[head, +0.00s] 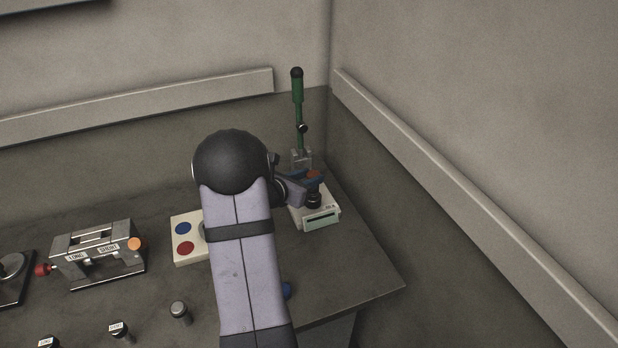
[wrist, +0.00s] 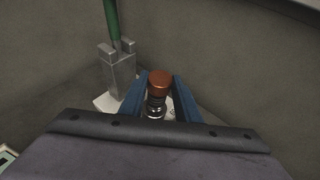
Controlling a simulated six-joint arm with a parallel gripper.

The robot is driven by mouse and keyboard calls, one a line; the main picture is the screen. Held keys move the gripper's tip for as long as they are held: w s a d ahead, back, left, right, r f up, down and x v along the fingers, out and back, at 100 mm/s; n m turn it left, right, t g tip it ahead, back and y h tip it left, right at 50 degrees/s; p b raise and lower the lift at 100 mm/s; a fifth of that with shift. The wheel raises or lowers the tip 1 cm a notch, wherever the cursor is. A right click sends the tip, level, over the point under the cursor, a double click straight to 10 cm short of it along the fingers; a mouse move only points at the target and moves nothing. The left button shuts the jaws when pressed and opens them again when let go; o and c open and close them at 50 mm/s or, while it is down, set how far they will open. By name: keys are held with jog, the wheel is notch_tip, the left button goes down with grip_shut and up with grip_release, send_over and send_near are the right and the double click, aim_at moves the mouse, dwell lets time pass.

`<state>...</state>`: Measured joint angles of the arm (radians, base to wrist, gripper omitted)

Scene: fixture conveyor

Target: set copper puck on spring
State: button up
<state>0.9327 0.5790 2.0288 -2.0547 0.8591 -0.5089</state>
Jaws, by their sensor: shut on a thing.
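The copper puck (wrist: 160,78) is between the two blue fingers of my gripper (wrist: 160,84) in the wrist view, and the fingers are shut on it. In the head view the puck (head: 314,174) shows as a small orange-brown patch at my gripper (head: 308,179). Below the puck is a dark upright part with silvery rings (wrist: 156,102), which looks like the spring. The puck is right above it; whether they touch I cannot tell. In the head view a black round part (head: 313,200) stands under the fingers on a pale base (head: 322,219).
A green-handled lever (head: 298,92) with a grey block (wrist: 119,72) stands close behind my gripper. A pale panel with blue and red discs (head: 184,240) and a metal fixture labelled LONG and SHORT (head: 98,262) are left. Short posts (head: 180,312) stand in front. Walls border the bench.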

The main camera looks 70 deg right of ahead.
jog(key=shift+f, duration=0.15)
jog(key=o, duration=1.1)
